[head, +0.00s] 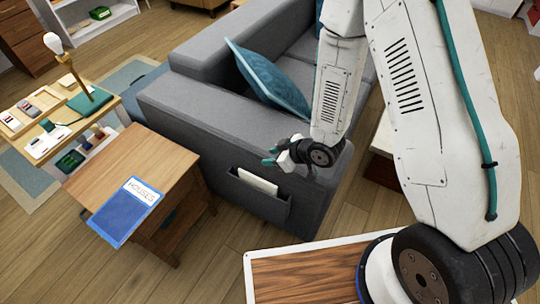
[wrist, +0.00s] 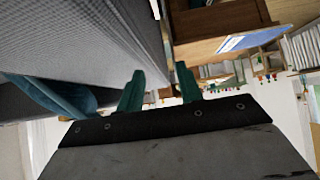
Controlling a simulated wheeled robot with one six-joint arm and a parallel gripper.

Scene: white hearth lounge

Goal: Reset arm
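My arm is raised and bent over the grey sofa. My gripper (head: 277,153) hangs by the sofa's near arm in the head view, pointing left. In the wrist view my gripper (wrist: 160,76) shows two teal fingers standing apart with nothing between them. It is open and empty.
The grey sofa (head: 215,120) with blue cushions (head: 268,80) stands close to my gripper; a side pocket (head: 258,196) holds a pale paper item. A wooden side table (head: 130,165) with a blue "HOUSES" book (head: 124,212) stands at left, before a shelf unit with a lamp (head: 68,65).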

